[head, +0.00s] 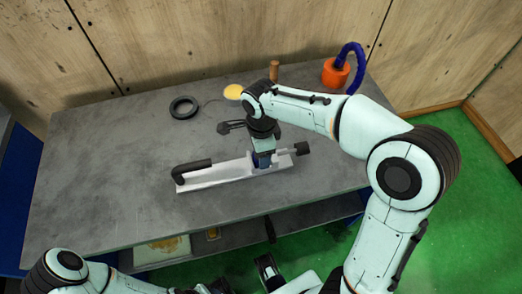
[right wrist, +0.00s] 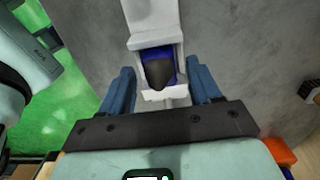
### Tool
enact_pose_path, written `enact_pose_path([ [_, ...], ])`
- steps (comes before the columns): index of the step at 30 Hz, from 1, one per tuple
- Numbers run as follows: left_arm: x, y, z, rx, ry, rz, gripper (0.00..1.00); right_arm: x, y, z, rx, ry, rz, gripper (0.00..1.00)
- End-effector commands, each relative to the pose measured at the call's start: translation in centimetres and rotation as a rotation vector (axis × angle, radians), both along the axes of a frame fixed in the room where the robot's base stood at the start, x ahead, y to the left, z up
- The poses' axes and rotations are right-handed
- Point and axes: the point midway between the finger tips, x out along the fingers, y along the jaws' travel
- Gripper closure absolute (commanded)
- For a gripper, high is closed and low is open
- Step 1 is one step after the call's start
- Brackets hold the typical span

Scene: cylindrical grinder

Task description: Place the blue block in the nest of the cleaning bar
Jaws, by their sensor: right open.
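The cleaning bar (head: 220,174) is a pale metal bar lying on the table, with a black handle at its left end and a black knob at its right. In the right wrist view the bar (right wrist: 150,12) comes down from the top to a pale-walled nest. The blue block (right wrist: 156,54) sits between the nest's walls; a dark rounded part covers its middle. Whether it is fully seated I cannot tell. My right gripper (right wrist: 160,88) is open, one blue finger on each side of the nest; it also shows over the bar in the head view (head: 264,160).
On the grey table (head: 100,170) stand a black ring (head: 183,106), a yellow disc (head: 233,91), a brown wooden peg (head: 274,71) and an orange pot with a blue hose (head: 335,74), all behind the bar. The table's left and front-left parts are clear.

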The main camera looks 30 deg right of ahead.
Motion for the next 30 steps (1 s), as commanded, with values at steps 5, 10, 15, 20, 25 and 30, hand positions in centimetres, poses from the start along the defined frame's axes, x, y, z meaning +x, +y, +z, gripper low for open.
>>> enact_pose_path([
  [5, 0.0, 0.0, 0.6, 0.0, 0.003, -0.001, 0.57, 0.1, 0.0, 3.4, 0.002, -0.006, 0.0, 0.37],
  [10, 0.2, 0.0, 1.4, 0.0, 0.0, -0.001, 0.57, 0.1, 0.0, 7.3, 0.001, -0.005, 0.001, 0.37],
  [15, 0.4, 0.0, 1.9, 0.0, -0.002, 0.0, 0.57, 0.1, 0.0, 10.1, 0.0, -0.003, 0.001, 0.37],
  [20, 0.5, 0.0, 2.1, 0.0, -0.004, -0.001, 0.57, 0.0, 0.0, 11.4, 0.0, -0.001, 0.001, 0.37],
  [25, 0.5, 0.0, 2.1, 0.0, -0.004, -0.001, 0.57, 0.0, 0.0, 11.7, 0.0, -0.001, 0.001, 0.37],
  [30, 0.5, 0.0, 2.1, 0.0, -0.004, -0.001, 0.57, 0.0, 0.0, 11.6, 0.0, 0.0, 0.001, 0.37],
])
